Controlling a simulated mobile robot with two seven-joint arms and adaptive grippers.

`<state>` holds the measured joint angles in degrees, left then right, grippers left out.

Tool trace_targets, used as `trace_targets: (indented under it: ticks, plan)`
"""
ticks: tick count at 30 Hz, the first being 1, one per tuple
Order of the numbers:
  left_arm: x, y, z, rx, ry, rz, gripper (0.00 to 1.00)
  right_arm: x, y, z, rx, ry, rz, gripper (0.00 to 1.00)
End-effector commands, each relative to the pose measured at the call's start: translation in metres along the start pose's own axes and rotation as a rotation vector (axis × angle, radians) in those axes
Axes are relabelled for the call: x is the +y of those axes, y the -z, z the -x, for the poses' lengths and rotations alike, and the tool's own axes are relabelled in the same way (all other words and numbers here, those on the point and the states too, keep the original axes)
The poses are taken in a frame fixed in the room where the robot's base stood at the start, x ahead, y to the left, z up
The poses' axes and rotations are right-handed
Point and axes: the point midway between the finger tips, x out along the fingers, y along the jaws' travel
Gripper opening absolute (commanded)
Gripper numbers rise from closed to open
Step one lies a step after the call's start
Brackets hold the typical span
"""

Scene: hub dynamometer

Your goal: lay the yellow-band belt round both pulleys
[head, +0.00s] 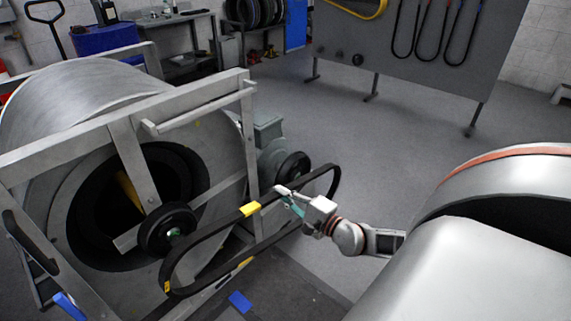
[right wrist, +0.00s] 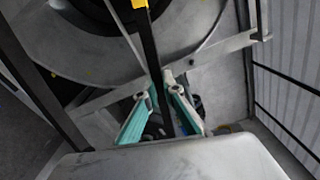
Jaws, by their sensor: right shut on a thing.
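The black belt (head: 215,226) with yellow bands is a long loop, tilted up to the right, in the head view. My right gripper (head: 283,194) is shut on its upper run, right of a yellow band. The belt also shows between my fingers (right wrist: 157,90) in the right wrist view (right wrist: 151,55). The larger-drum pulley (head: 160,240) is black, at the left; the belt's left end hangs below and right of it. The motor pulley (head: 294,166) is black, just above the upper run. The belt appears to pass in front of both pulleys, round neither. My left gripper is out of view.
The grey drum (head: 85,105) and its metal frame (head: 195,100) fill the left. A grey panel (head: 430,50) with hanging belts stands at the back right. A workbench (head: 170,35) is behind. Grey floor (head: 390,130) is open between machine and panel.

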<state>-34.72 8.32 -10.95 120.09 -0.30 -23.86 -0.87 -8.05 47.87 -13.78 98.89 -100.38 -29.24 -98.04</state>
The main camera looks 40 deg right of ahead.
Motion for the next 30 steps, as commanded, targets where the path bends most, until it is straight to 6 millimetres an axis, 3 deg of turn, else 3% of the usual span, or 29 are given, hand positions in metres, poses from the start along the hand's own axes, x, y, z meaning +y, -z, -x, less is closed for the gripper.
trace_targets:
  ticks: [30]
  plan:
    - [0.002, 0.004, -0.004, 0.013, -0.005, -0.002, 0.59, -0.001, 0.000, -0.056, 0.000, 0.003, -0.001, 0.00]
